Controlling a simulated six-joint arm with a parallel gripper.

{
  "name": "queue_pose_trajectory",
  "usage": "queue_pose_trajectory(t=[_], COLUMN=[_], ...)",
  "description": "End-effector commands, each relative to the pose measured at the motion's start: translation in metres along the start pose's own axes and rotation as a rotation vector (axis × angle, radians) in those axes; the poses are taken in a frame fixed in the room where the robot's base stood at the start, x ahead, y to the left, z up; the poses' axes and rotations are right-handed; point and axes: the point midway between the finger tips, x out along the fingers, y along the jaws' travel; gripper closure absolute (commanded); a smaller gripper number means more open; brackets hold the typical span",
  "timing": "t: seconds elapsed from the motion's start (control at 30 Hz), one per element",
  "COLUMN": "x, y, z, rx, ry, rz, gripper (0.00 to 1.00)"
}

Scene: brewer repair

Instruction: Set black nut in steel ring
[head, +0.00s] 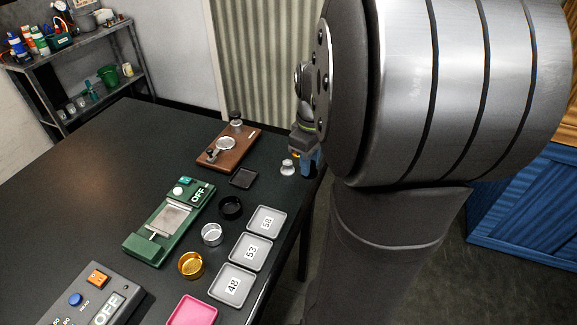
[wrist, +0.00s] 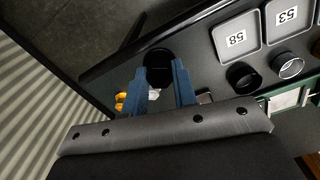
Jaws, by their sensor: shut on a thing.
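My gripper (head: 303,152) is over the table's right edge, its blue fingers partly hidden by my own arm in the head view. In the wrist view my gripper (wrist: 160,80) is shut on a round black piece, the black nut (wrist: 158,64), held between the fingertips. The nut cannot be made out in the head view. The steel ring (head: 212,234) stands on the table between a black ring (head: 231,207) and a gold ring (head: 191,264), apart from my gripper. The steel ring also shows at the right of the wrist view (wrist: 290,66).
Trays labelled 58 (head: 267,221), 53 (head: 250,252) and 48 (head: 232,285) line the table's right edge. A green scale (head: 168,222), a brown wooden board (head: 229,148), a small black tray (head: 243,178) and a small silver piece (head: 288,168) stand nearby. The table's left part is clear.

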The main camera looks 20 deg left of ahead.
Motion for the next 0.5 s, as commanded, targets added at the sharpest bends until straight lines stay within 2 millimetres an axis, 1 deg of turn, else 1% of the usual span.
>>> queue_pose_trajectory(t=[0.03,0.13,0.23,0.3,0.37,0.47,0.5], x=[-0.006,-0.015,-0.02,-0.023,-0.024,-0.027,-0.028], y=[0.003,0.007,0.009,0.012,0.014,0.022,0.026], z=[0.009,0.023,0.032,0.033,0.029,0.009,-0.002], rx=[0.006,0.004,0.002,-0.004,-0.016,-0.051,-0.07], ry=[0.002,0.001,0.0,0.0,0.0,-0.001,-0.001], rz=[0.002,0.001,0.0,0.0,-0.001,-0.002,-0.002], gripper=[0.99,0.99,0.99,0.99,0.99,0.99,0.99])
